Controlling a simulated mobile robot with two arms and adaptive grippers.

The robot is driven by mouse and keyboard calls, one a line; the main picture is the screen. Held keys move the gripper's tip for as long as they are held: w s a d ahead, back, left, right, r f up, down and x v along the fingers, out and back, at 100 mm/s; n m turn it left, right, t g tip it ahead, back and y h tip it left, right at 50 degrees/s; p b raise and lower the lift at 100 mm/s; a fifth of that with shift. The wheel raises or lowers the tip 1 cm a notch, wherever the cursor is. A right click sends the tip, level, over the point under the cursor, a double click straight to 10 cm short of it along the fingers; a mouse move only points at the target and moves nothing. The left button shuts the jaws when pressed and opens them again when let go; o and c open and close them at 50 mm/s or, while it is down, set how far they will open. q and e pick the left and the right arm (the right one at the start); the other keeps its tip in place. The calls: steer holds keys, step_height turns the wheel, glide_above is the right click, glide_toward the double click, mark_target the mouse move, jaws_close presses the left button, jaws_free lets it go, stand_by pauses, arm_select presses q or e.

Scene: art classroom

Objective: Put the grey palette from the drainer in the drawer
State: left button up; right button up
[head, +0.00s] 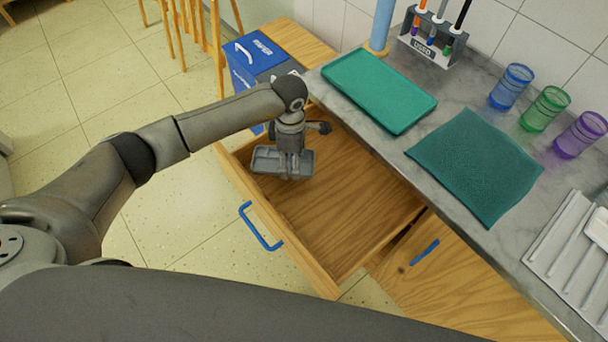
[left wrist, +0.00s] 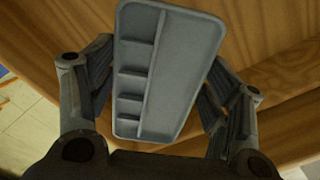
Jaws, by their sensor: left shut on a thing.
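The grey palette (head: 266,160) is in my left gripper (head: 287,172), over the left end of the open drawer (head: 345,215). In the left wrist view the palette (left wrist: 180,75) shows its row of small wells and one long well, between the two fingers of the left gripper (left wrist: 160,105). The left gripper is shut on it. I cannot tell whether the palette touches the drawer's wooden bottom. The drawer is pulled out, with a blue handle (head: 260,228) on its front. The drainer (head: 575,245) is the white ribbed rack at the right edge. My right gripper is out of view.
On the grey counter (head: 385,151) lie a green tray (head: 378,90) and a teal cloth (head: 475,165). Several coloured cups (head: 545,108) and a marker holder (head: 432,45) stand at the back. A blue box (head: 255,55) stands beyond the drawer. The rest of the drawer is empty.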

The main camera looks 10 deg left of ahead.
arm_select(q)
step_height(320, 180, down, 2)
steer(key=shift+f+b, duration=0.2)
steer(key=shift+b, duration=0.2)
steer(key=shift+f+b, duration=0.3)
steer(key=shift+f, duration=0.3)
step_height(320, 180, down, 3)
steer(key=shift+b, duration=1.05)
steer(key=shift+w, duration=0.1)
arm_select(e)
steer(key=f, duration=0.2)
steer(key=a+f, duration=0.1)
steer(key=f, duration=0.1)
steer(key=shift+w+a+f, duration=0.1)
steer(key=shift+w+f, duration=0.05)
arm_select(q)
steer(key=shift+f, duration=0.2)
steer(key=o, duration=1)
steer(key=shift+r, duration=0.1)
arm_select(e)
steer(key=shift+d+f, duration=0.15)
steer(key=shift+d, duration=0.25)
